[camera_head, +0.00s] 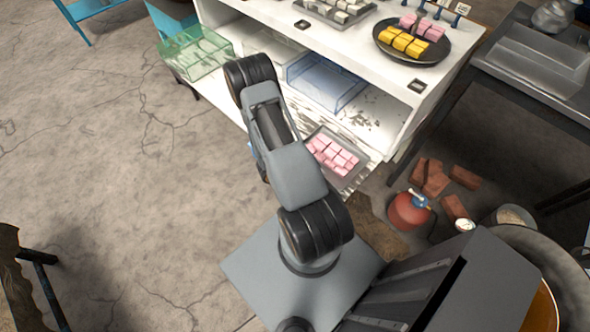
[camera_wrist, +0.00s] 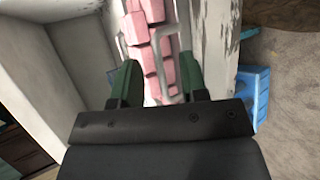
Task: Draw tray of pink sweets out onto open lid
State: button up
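The grey tray (camera_head: 352,180) holds several pink sweets (camera_head: 332,155). It lies at the lower front of the white cabinet, on a worn white surface (camera_head: 374,138) that seems to run into the open lid. In the wrist view, the pink sweets (camera_wrist: 145,30) and the tray's pale metal rim or handle show just beyond my gripper (camera_wrist: 157,68). Its two green fingers stand apart, one on each side of the tray's near end. I cannot tell whether they touch it. In the head view my arm hides my gripper.
A green clear crate (camera_head: 197,52) stands to the left. A red canister (camera_head: 408,211) and several bricks (camera_head: 435,180) lie on the floor to the right. The floor at left is open.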

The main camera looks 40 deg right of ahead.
jog(key=v, duration=1.1)
jog(key=shift+b, duration=0.35)
